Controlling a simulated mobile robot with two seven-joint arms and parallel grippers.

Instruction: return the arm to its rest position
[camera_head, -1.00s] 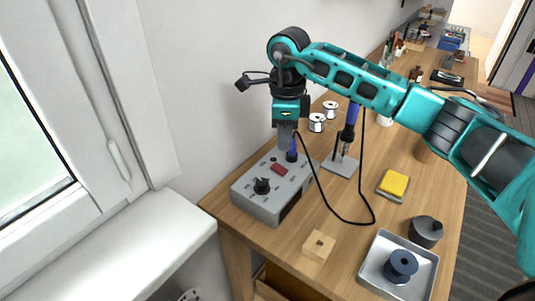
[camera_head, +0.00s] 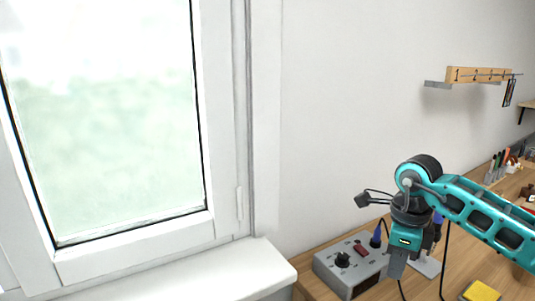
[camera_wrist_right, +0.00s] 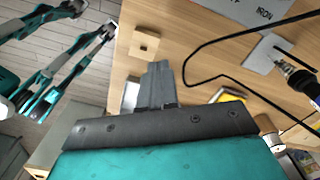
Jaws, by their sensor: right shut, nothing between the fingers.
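My right arm, teal and black, comes in from the right in the head view. Its right gripper (camera_head: 397,265) points down in front of the right end of the grey soldering station (camera_head: 340,275) as seen there. In the right wrist view the grey fingers (camera_wrist_right: 158,85) are together with nothing between them. They show over the bench, below the small wooden block with a hole (camera_wrist_right: 144,43) in that picture. The left gripper does not show in the head view. Teal parts of my own body show at the left of the wrist view.
A black cable (camera_wrist_right: 200,48) loops over the bench near the gripper. The iron stand's plate (camera_wrist_right: 266,54) and the yellow sponge (camera_head: 481,291) lie to the right. The window (camera_head: 100,110) and its white sill (camera_head: 230,275) are at the left.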

